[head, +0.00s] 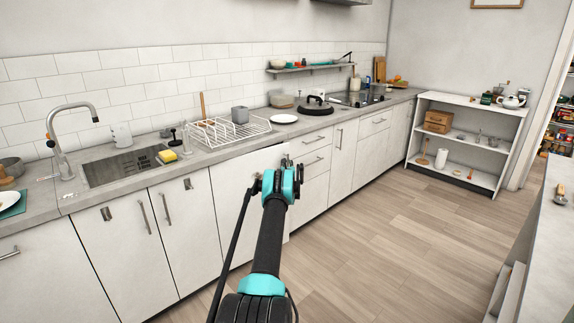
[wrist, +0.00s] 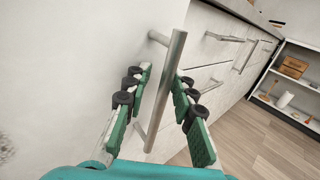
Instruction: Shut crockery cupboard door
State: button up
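The white cupboard door (head: 226,182) is below the dish rack, left of the drawers, and fills the left of the wrist view (wrist: 70,60). In the head view its right edge seems to stand a little proud of the neighbouring fronts; how far is hard to tell. Its grey bar handle (wrist: 166,88) is near that edge. My gripper (head: 284,163) is at the handle, and in the wrist view its fingers (wrist: 163,78) are apart on either side of the bar. I see no clear grip. My arm hides part of the door in the head view.
The counter holds a sink (head: 125,167), a wire dish rack (head: 228,132) and a white plate (head: 284,118). Drawers with bar handles (wrist: 222,37) continue to the right. A low white shelf unit (head: 462,137) stands at the back. The wooden floor (head: 385,210) is clear.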

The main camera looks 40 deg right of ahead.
jog(key=v, duration=1.2)
jog(key=shift+c, duration=0.6)
